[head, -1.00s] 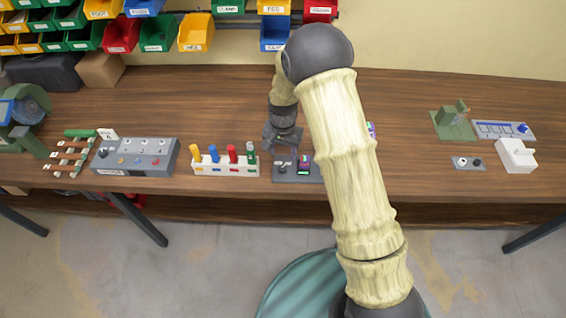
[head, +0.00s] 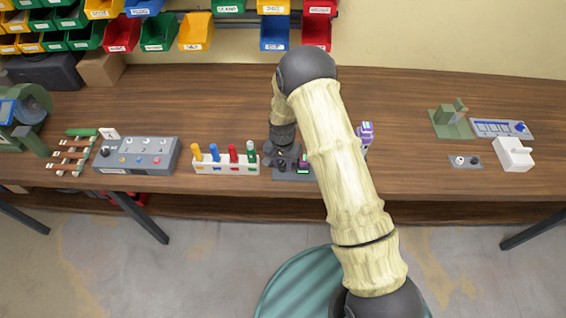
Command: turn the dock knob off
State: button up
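A dark grey dock plate (head: 309,176) lies at the front edge of the bench, partly hidden by my arm. A small dark knob (head: 282,166) stands on its left part, and a small dark block with coloured marks (head: 304,165) sits to the knob's right. My gripper (head: 280,160) points down right over the knob. I cannot tell whether its fingers touch the knob, or whether they are open or shut.
Left of the dock is a white rack with coloured pegs (head: 226,168), then a grey button box (head: 136,156). A purple item (head: 366,132) shows right of my arm. A small two-knob plate (head: 466,161) and white box (head: 514,154) are farther right.

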jog(key=c, duration=0.3)
jog(key=shift+c, duration=0.2)
jog(key=shift+s+n+b, duration=0.1)
jog(key=shift+n+b, duration=0.2)
jog(key=shift+n, duration=0.2)
jog(key=n+b, duration=0.1)
jog(key=n, duration=0.2)
jog(key=shift+f+n+b, duration=0.1)
jog(key=shift+n+b, duration=0.2)
jog(key=shift+b, duration=0.05)
jog(key=n+b, duration=0.1)
jog(key=n, duration=0.2)
jog(key=shift+n, duration=0.3)
jog(key=shift+n+b, duration=0.35)
jog(key=shift+n, duration=1.55)
